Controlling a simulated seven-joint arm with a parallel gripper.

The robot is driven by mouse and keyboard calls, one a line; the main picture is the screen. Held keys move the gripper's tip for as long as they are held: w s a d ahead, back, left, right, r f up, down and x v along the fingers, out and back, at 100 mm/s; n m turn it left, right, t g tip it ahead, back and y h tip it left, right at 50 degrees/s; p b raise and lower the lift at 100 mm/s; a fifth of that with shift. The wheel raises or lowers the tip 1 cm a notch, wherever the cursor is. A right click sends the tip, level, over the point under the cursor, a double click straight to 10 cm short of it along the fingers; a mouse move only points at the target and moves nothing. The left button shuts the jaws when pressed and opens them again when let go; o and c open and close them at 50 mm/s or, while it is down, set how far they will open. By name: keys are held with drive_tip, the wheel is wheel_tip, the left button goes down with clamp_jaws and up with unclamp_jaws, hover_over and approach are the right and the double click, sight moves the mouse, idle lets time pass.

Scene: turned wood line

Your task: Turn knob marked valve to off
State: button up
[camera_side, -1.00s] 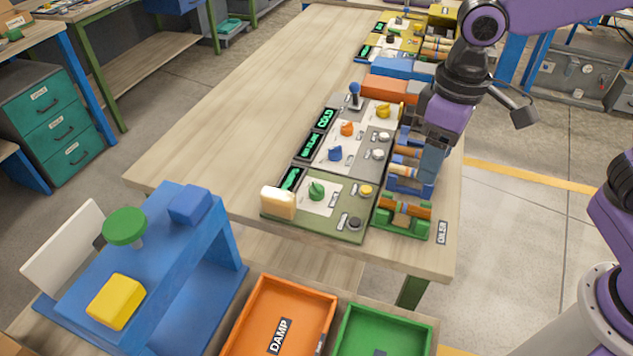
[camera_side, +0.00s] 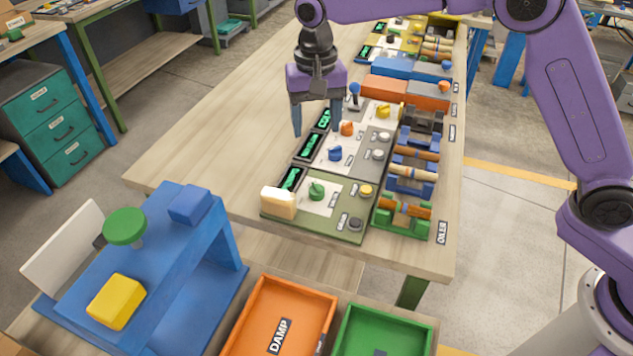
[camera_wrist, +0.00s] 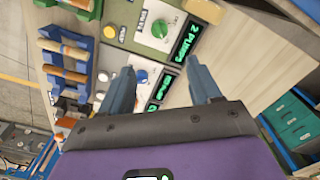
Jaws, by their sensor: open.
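A row of control panels on the table carries a green knob (camera_side: 316,191), a blue knob (camera_side: 335,153), an orange knob (camera_side: 347,129) and a yellow knob (camera_side: 384,110). The small labels are too blurred to tell which one is marked valve. My gripper (camera_side: 317,128) is open and empty above the panels, near their display side. In the wrist view, the blue knob (camera_wrist: 141,76) shows between the fingertips of my gripper (camera_wrist: 158,68), apart from them. The green knob (camera_wrist: 160,28) lies beyond.
Racks holding turned wood pieces (camera_side: 415,153) line the panels' right side. A blue lever (camera_side: 354,89) stands near the orange knob, and a cream block (camera_side: 279,202) sits at the green panel's corner. An orange tray (camera_side: 254,312) is below. The table's left part is clear.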

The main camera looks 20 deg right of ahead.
sight(316, 185)
wheel_tip(316, 185, down, 16)
drive_tip(key=shift+f, duration=0.2)
idle(0.4)
drive_tip(key=c, duration=1)
